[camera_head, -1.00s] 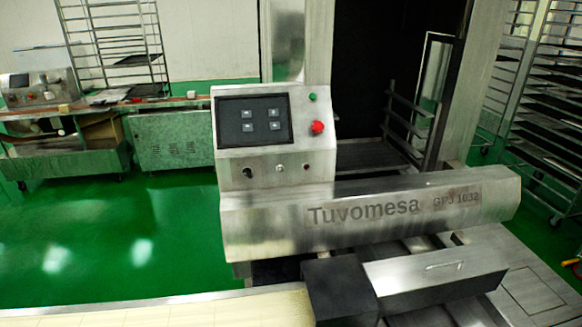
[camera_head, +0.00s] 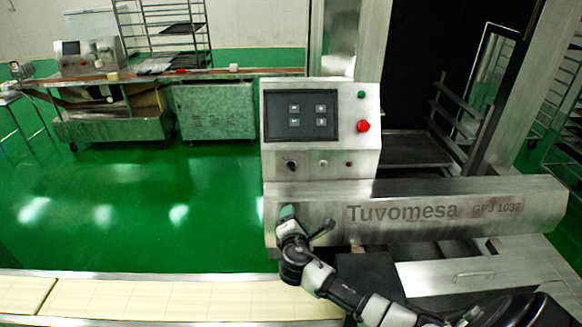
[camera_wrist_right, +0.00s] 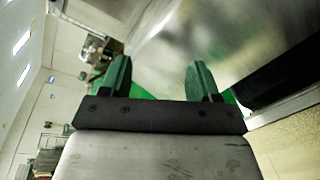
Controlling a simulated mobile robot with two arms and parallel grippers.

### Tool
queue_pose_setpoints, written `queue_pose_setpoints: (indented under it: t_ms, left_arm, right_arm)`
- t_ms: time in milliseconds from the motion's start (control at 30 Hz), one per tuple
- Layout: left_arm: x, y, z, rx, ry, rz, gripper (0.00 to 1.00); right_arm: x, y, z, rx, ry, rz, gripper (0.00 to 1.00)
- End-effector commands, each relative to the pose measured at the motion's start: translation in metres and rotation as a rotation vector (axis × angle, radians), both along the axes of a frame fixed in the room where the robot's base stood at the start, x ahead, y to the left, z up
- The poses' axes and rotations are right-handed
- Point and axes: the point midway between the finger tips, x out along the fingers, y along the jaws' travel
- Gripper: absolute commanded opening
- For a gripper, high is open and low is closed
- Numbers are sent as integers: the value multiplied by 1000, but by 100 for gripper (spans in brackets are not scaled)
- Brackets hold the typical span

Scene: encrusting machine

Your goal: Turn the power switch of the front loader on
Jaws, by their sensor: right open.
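The machine marked "Tuvomesa GPJ 1032" (camera_head: 400,235) stands at centre right in the head view. Its steel control box (camera_head: 350,110) carries a dark screen (camera_head: 300,116). Below the screen are a black rotary knob (camera_head: 291,165), a silver knob (camera_head: 323,163) and a small red light or button (camera_head: 348,164). The black knob looks like the power switch; I see no label. My right gripper (camera_head: 287,212) is below the black knob, in front of the machine's lower left face, apart from the knob. In the wrist view its green fingers (camera_wrist_right: 160,80) are apart and empty. My left gripper is out of view.
A red button (camera_head: 363,126) and a green button (camera_head: 361,94) sit right of the screen. The machine's steel beam juts forward below the panel. A pale conveyor (camera_head: 180,299) runs along the front. Open green floor (camera_head: 130,210) lies left of the machine.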

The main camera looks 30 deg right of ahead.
Motion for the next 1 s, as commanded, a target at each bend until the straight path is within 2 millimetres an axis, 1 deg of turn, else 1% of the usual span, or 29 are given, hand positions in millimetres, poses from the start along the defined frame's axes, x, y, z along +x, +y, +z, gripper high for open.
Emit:
queue_pose_setpoints:
  t_ms: [33, 100, 200, 367, 600, 800, 1000]
  left_arm:
    - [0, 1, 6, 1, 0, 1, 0]
    - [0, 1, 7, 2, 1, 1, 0]
    - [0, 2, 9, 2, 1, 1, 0]
    - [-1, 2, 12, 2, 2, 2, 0]
    - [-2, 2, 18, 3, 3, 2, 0]
    - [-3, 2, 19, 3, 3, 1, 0]
    - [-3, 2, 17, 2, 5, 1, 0]
  right_arm:
    - [14, -7, 27, -105, -17, 17, 62]
    - [25, -12, 46, -209, -27, 31, 62]
    - [33, -16, 58, -280, -34, 39, 62]
    - [46, -24, 61, -293, -33, 39, 62]
    - [78, -44, 61, -290, -34, 37, 62]
    - [103, -58, 60, -286, -34, 39, 62]
    - [118, -68, 58, -286, -34, 39, 62]
